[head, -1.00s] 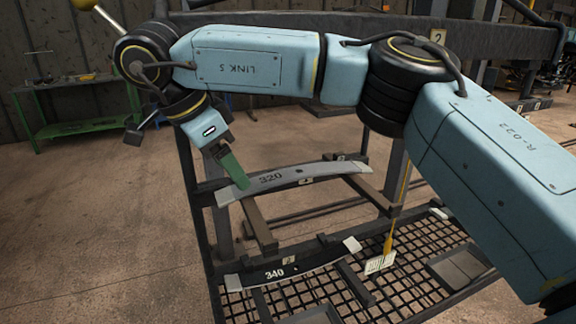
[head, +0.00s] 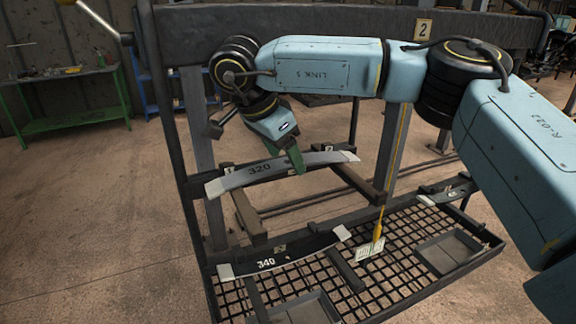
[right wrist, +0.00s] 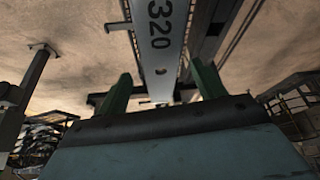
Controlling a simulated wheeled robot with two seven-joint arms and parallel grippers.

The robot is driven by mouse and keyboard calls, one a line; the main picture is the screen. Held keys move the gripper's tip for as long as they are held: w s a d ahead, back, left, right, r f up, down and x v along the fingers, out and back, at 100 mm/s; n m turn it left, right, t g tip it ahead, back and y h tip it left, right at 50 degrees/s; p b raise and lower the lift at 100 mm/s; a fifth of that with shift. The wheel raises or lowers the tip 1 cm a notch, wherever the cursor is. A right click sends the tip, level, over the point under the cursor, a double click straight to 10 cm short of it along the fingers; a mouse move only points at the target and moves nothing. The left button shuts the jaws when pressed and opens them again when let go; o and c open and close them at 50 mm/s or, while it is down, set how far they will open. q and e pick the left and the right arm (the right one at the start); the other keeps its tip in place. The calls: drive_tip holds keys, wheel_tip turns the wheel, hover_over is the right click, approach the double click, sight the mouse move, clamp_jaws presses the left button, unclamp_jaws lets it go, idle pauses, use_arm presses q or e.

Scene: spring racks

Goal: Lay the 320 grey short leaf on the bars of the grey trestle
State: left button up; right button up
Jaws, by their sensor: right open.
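The 320 grey short leaf (head: 233,178) lies across two bars of the dark rack (head: 168,130), the upper pair, slightly arched with pale ends. In the right wrist view the leaf (right wrist: 160,45) runs between my two green fingers, with visible gaps on both sides. My right gripper (head: 294,160) is open at the leaf, right of its middle in the head view; it also shows in the right wrist view (right wrist: 162,90). I cannot make out a separate grey trestle. My left gripper is not in view.
A dark leaf marked 340 (head: 295,252) lies below on the rack, above a mesh shelf (head: 390,285). A yellow hanging tool with a white tag (head: 370,249) is beside it. A green bench (head: 75,118) stands back left. The floor at left is clear.

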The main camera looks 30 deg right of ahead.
drive_tip(key=shift+d+f, duration=0.25)
drive_tip(key=shift+f, duration=0.4)
drive_tip(key=shift+r, duration=0.1)
clamp_jaws()
